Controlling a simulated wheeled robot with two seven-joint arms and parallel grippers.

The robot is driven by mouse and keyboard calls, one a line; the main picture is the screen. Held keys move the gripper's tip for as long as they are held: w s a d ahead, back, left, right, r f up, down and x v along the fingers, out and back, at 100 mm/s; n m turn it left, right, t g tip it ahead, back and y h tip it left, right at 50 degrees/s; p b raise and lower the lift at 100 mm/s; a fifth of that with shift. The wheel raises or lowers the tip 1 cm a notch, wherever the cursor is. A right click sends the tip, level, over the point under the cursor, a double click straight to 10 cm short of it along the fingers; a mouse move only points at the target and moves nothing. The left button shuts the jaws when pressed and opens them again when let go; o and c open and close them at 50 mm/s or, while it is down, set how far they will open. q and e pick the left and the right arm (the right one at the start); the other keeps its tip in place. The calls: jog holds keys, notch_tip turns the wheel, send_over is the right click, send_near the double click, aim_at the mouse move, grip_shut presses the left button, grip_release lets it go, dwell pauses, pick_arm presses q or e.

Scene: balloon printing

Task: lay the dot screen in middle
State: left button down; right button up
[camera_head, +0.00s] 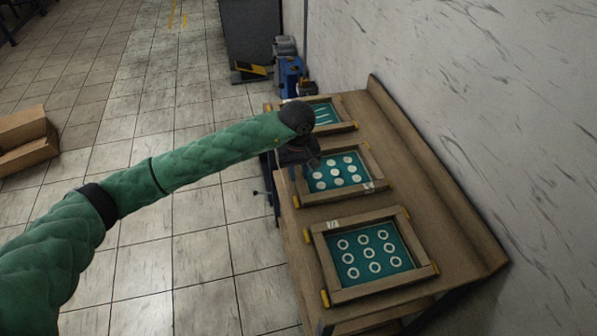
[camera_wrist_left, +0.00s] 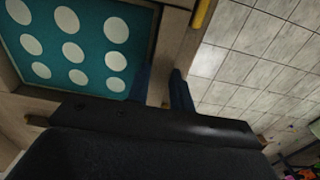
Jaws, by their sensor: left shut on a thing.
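The dot screen (camera_head: 326,196) is a wooden frame with teal mesh and rows of filled white dots. It is in the middle of the bench, between the two other screens. My left gripper (camera_head: 304,168) is at its left side and shut on the frame. In the left wrist view the wooden bar of the dot screen (camera_wrist_left: 170,50) runs between the two fingers of my left gripper (camera_wrist_left: 161,85), with the dotted mesh on the left. I cannot tell whether the frame lies fully flat on the bench. My right gripper is not in view.
The wooden bench (camera_head: 415,165) stands along the wall. A ring screen (camera_head: 378,291) lies at the near end and a line screen (camera_head: 345,127) at the far end. A cardboard box (camera_head: 28,155) is on the tiled floor at left. The strip along the bench's back edge is clear.

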pick_arm(q)
jog(key=c, duration=1.1)
grip_release()
jog(key=shift+c, duration=0.2)
notch_tip(320, 180, up, 6)
jog(key=b, duration=0.3)
jog(key=shift+r, duration=0.9)
